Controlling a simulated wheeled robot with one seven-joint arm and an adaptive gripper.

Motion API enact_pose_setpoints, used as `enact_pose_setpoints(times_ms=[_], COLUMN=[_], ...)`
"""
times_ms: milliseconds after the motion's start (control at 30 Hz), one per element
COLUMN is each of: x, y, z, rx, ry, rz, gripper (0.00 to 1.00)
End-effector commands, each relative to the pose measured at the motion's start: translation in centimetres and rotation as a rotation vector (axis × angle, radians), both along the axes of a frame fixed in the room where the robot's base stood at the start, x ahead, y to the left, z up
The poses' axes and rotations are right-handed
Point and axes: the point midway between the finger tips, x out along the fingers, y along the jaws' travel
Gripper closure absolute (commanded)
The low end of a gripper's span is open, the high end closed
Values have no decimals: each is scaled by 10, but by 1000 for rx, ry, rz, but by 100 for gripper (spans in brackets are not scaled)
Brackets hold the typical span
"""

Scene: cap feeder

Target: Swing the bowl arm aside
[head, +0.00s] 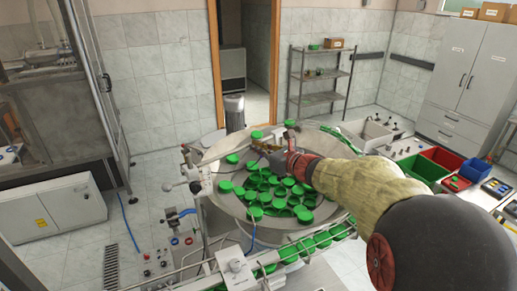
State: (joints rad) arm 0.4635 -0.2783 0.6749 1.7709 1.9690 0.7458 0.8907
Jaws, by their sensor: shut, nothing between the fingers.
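A round metal feeder bowl (222,205) holds many loose green caps (262,184) in the middle of the head view. A clamp-like fitting (188,160) and a pale post (197,184) stand at its left rim. They may belong to the bowl arm, but its bar is not clear at this size. My gripper (266,155) is over the back part of the bowl, reaching in from the right. It is shut and empty. My wrist and forearm hide the bowl's right side. I cannot tell whether my gripper touches the bowl arm.
A conveyor (290,252) carrying green caps runs along the bowl's front. A control panel (165,255) stands front left. A grey motor (234,112) rises behind the bowl. Green (418,167) and red (453,160) bins are at the right. Floor is open at the back left.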

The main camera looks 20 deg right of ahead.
Motion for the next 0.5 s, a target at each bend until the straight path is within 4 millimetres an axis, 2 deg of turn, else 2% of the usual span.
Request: enact_pose_setpoints(times_ms=[233, 500], x=[5, 32], y=[0, 6], z=[1, 2], rx=[-1, -1], ry=[-1, -1], rz=[19, 139], gripper=[100, 100])
